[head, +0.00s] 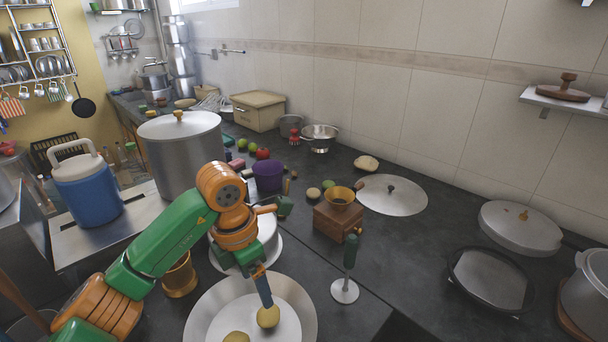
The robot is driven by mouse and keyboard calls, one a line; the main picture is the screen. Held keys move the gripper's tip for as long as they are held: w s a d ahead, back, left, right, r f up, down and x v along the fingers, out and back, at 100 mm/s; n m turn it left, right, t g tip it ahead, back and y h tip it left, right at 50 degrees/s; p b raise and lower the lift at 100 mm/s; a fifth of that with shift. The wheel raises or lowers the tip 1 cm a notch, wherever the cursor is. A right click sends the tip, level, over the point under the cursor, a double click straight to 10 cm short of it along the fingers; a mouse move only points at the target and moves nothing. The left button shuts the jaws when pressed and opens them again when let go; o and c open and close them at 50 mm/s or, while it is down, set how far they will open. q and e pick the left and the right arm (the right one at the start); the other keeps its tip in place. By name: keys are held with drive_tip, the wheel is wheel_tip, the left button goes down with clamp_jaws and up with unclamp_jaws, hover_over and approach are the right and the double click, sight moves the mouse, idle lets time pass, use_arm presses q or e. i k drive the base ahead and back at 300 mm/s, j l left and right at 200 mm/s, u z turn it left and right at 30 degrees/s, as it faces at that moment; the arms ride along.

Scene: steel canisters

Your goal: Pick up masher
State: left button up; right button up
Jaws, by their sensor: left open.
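The masher (346,285) stands upright on the dark counter in the head view, with a dark green handle and a round pale metal foot. My left gripper (264,290) points down over the wide shallow bowl (199,318), to the left of the masher and apart from it. It is open; its tip is close to a potato (268,317) in the bowl, and I cannot tell whether they touch. Much of the gripper is hidden by my own wrist. My right gripper is not in view.
A wooden grinder (335,224) with a brass cup stands behind the masher. A round lid (392,195) lies beyond it. A large steel pot (180,155) stands behind my left arm. The counter right of the masher is clear up to a dark-rimmed tray (490,278).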

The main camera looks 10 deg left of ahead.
sight(345, 291)
drive_tip(key=k, duration=1.45)
